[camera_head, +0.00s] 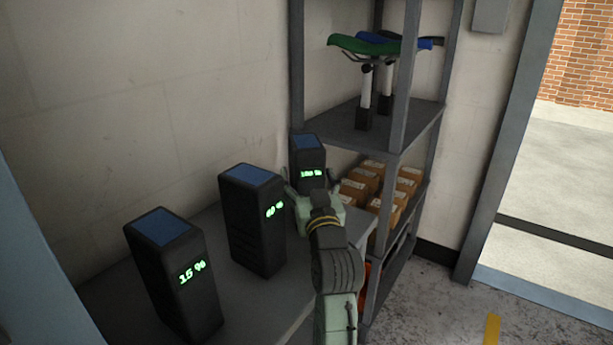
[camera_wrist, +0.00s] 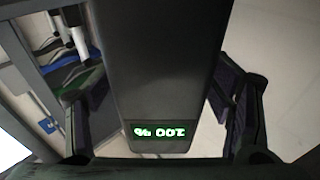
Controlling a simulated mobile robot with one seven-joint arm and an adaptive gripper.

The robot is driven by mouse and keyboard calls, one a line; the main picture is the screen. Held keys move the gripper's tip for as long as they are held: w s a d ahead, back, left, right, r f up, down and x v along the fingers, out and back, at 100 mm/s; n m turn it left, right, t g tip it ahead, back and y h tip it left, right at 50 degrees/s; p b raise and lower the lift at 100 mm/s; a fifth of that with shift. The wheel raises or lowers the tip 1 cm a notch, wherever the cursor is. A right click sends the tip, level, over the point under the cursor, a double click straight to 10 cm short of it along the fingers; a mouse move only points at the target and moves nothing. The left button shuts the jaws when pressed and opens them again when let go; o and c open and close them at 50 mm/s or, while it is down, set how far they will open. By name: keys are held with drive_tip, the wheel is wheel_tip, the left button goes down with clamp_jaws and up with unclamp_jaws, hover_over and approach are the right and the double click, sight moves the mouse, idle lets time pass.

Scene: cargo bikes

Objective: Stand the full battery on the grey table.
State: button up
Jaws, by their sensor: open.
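The full battery (camera_head: 307,150) is a black upright block with a blue top and a green display reading 100 %. It stands at the far end of a row of three. My gripper (camera_head: 314,192) is open at its front, partly hiding its lower part. In the wrist view the battery (camera_wrist: 160,70) fills the middle between my open fingers, its display upside down. A gap shows on the right; contact on the left cannot be told. The batteries stand on a grey flat surface (camera_head: 255,290); I cannot tell whether it is the task's grey table.
Two other black batteries stand nearer: one reads 15 % (camera_head: 172,270), the middle one (camera_head: 250,220) seems to read 60 %. A grey metal shelf rack (camera_head: 400,90) stands close on the right, with bike saddles (camera_head: 365,45) and cardboard boxes (camera_head: 385,190). Open floor lies at lower right.

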drive_tip(key=b+v, duration=0.1)
drive_tip(key=v, duration=0.4)
drive_tip(key=shift+s+d, duration=0.1)
drive_tip(key=shift+s, duration=0.25)
